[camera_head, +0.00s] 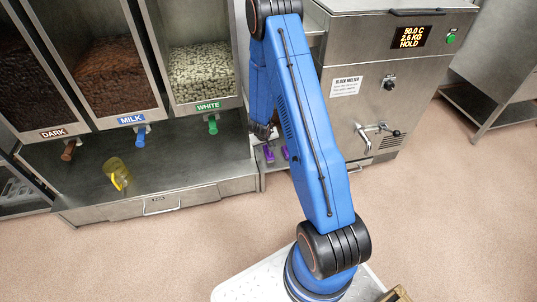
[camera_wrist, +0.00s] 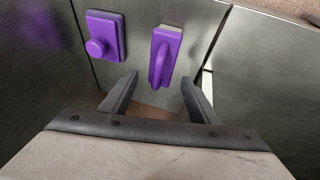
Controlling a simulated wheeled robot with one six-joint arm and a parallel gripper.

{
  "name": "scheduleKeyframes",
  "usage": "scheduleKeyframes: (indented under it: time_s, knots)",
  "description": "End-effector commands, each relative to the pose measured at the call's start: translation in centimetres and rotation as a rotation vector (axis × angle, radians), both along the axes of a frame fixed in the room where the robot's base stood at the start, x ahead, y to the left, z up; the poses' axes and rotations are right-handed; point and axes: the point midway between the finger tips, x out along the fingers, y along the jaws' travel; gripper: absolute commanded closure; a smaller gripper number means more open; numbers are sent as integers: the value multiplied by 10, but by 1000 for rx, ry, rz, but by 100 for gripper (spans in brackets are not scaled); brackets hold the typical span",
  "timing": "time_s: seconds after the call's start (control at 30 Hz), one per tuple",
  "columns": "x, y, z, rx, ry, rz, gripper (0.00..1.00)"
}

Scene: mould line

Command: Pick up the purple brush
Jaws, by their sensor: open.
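Two purple tools show in the wrist view. The right one, a purple block with a raised loop handle and a pale strip along its far end, looks like the purple brush (camera_wrist: 164,53). The left one is a purple block with a round knob (camera_wrist: 105,36). My gripper (camera_wrist: 158,80) is open and empty, its fingertips apart just short of the brush's near end. In the head view, my gripper (camera_head: 262,132) is above two small purple shapes (camera_head: 268,153), partly hidden by my arm; which is which I cannot tell there.
Dark, milk and white chocolate dispensers stand at the left over a metal counter (camera_head: 75,185). A steel block melter (camera_head: 370,90) with a tap stands close to the right of the tools. Metal walls flank the tools in the wrist view.

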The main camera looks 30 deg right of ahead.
Motion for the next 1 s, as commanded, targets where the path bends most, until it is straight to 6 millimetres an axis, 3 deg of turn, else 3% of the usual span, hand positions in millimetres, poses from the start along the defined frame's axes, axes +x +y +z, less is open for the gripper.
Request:
scheduleKeyframes:
  time_s: [0.13, 0.47, 0.6, 0.67, 1.0]
  knots:
    - [5, -3, -12, 0, 0, 1, 45]
    - [7, -4, -15, -1, -2, 0, 45]
    - [6, -4, -15, 0, -1, 0, 78]
    - [6, -4, -15, 0, -1, 0, 90]
    - [7, -4, -13, -1, -2, 1, 94]
